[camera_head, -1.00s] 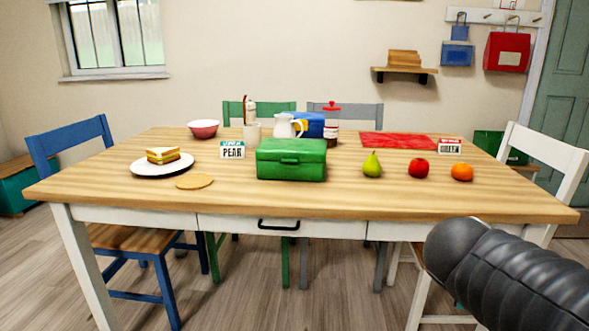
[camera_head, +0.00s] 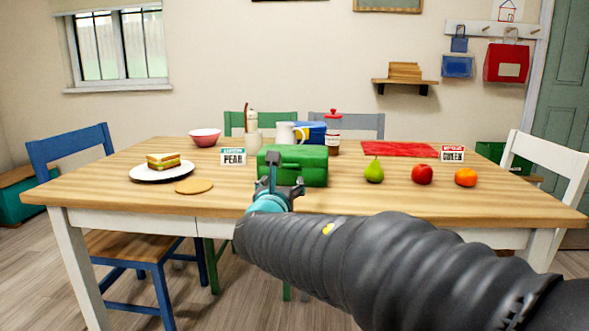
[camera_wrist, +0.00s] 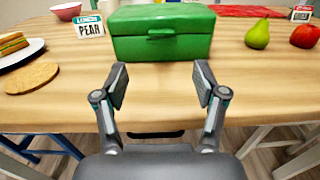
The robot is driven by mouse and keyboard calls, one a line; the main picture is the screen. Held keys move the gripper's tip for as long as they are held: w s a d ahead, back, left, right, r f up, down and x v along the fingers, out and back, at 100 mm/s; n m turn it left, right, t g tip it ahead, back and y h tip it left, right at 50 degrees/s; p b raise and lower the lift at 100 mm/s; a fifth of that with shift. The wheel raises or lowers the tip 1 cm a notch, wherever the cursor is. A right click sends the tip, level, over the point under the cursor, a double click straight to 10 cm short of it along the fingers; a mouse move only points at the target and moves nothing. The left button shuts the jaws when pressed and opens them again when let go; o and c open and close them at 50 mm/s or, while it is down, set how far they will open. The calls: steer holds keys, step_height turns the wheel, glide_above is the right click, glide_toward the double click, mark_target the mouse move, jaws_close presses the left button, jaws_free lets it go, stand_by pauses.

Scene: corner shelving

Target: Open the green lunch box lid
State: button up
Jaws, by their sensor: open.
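The green lunch box (camera_head: 312,170) stands on the wooden table with its lid shut. In the wrist view the lunch box (camera_wrist: 162,40) is straight ahead, with its lid (camera_wrist: 165,18) down and a front latch or handle (camera_wrist: 161,33) facing me. My gripper (camera_wrist: 159,84) is open and empty, in front of the box and apart from it, near the table's front edge. In the head view my gripper (camera_head: 280,178) covers the left part of the box's front.
On the table (camera_head: 120,195), a sandwich plate (camera_head: 150,175) and round board (camera_head: 194,186) lie left. A pear (camera_head: 373,171), red apple (camera_head: 422,174) and orange (camera_head: 465,177) stand right. A white pitcher (camera_head: 285,133) and blue box (camera_head: 312,131) are behind. Table in front of the lunch box is clear.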

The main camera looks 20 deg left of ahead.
mark_target(291, 164)
steer(key=p+x, duration=0.1)
steer(key=x, duration=1.1)
steer(key=shift+d, duration=0.1)
jaws_close()
